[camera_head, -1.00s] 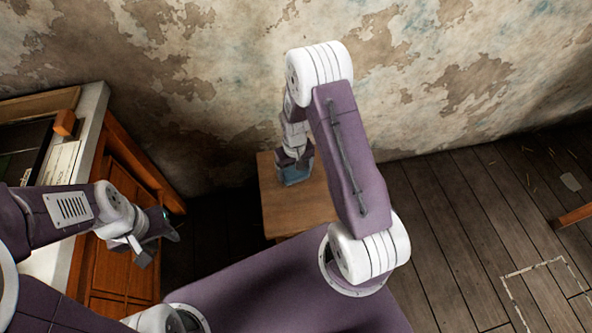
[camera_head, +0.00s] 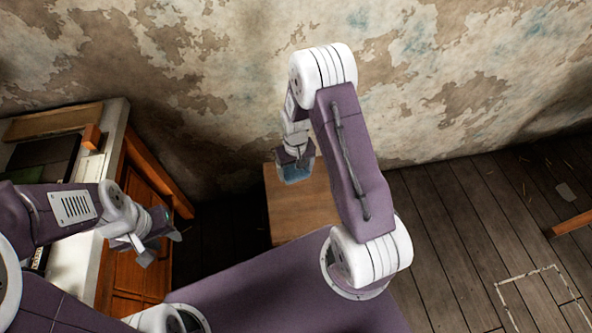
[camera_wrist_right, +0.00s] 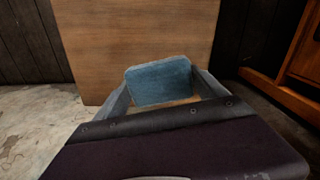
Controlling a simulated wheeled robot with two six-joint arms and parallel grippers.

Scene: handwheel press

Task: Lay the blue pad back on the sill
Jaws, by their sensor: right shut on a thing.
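The blue pad (camera_wrist_right: 160,82) is a flat, worn blue piece with rounded corners. In the right wrist view it sits between the two fingers of my right gripper (camera_wrist_right: 163,95), which is shut on it. In the head view the pad (camera_head: 297,175) shows just below my right gripper (camera_head: 296,166), in front of the back left part of a small wooden top. Its height above that top is hard to tell. My left gripper (camera_head: 160,245) is empty, fingers apart, near the cabinet at left. I cannot tell which surface is the sill.
The small wooden top (camera_head: 303,213) stands near the peeling wall (camera_head: 230,70). A cabinet with a pale top edge (camera_head: 117,125) and orange wood front (camera_head: 140,260) is at left, holding an orange block (camera_head: 92,137) and dark flat items. Open plank floor (camera_head: 450,220) lies at right.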

